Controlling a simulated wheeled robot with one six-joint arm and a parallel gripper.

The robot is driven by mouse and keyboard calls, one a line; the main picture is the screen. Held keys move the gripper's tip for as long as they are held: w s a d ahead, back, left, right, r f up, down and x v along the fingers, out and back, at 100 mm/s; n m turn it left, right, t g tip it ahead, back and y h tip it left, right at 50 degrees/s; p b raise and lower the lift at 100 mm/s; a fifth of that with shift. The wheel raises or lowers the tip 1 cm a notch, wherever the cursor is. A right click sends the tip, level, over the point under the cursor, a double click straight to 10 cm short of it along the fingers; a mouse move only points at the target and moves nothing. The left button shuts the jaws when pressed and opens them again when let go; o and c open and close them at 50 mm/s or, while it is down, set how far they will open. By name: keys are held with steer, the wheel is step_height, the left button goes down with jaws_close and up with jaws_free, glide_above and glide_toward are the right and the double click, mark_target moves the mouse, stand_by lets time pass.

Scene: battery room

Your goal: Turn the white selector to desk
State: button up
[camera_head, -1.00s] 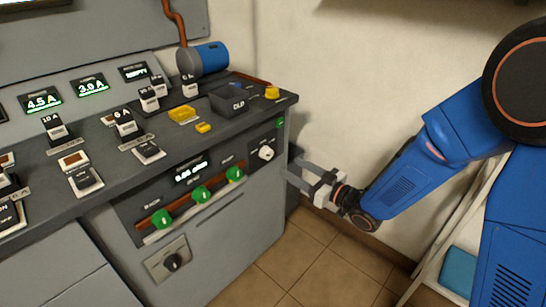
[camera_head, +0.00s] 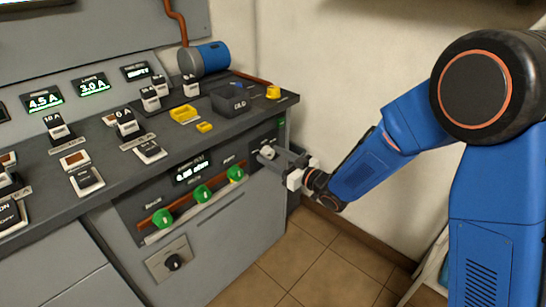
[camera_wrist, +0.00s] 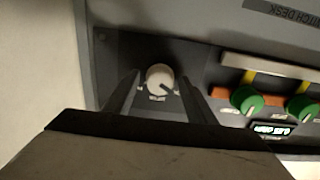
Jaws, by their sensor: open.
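The white selector (camera_wrist: 160,78) is a round knob with a dark pointer mark, on a dark panel at the right end of the console front. It also shows in the head view (camera_head: 267,152), partly covered by my gripper. My gripper (camera_head: 276,157) is open in front of the panel. In the wrist view its fingers (camera_wrist: 158,92) stand on either side of the knob, with a gap on each side. Whether they touch it cannot be told. The label under the knob is too small to read.
Green knobs (camera_head: 202,193) sit along the same front panel, beside a small lit display (camera_head: 190,170). A black rotary switch (camera_head: 173,262) is below. The console top holds several switches and yellow pieces (camera_head: 184,114). The tiled floor (camera_head: 310,250) to the right is clear.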

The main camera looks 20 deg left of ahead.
steer(key=c, duration=1)
steer(key=shift+c, duration=0.2)
steer(key=shift+m, duration=0.3)
steer(key=m, duration=1.1)
steer(key=shift+m, duration=0.3)
steer(key=o, duration=1)
steer(key=shift+o, duration=0.2)
